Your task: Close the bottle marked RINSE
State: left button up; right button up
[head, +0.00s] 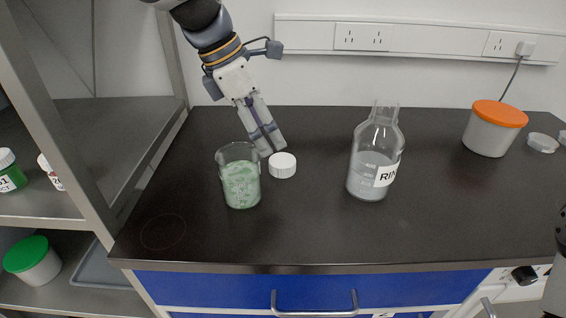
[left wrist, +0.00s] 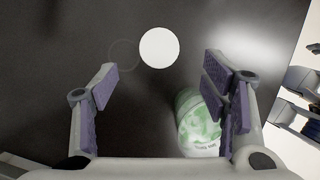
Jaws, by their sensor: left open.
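The clear glass bottle (head: 372,165) with a label reading "RIN…" stands upright on the dark bench, right of centre in the head view, with no cap on its neck and some clear liquid inside. A white round cap (head: 282,165) lies flat on the bench to its left. The cap also shows in the left wrist view (left wrist: 159,48), centred ahead of the fingers. My left gripper (head: 271,151) points down at the cap from behind. In the left wrist view the gripper (left wrist: 161,78) is open and empty, its fingers spread apart.
A beaker of green contents (head: 241,182) stands close left of the cap; in the left wrist view the beaker (left wrist: 198,128) is near the right finger. A grey tub with orange lid (head: 490,130) is at the back right. A metal shelf post (head: 70,130) bounds the left.

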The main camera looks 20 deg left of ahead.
aim_at(282, 160)
pick_arm(q)
jog(key=shift+f, duration=0.15)
jog(key=x, duration=0.7)
jog(key=shift+w+d+b, duration=0.1)
jog(key=shift+b, duration=0.3)
jog(key=shift+c, duration=0.4)
jog(key=c, duration=0.8)
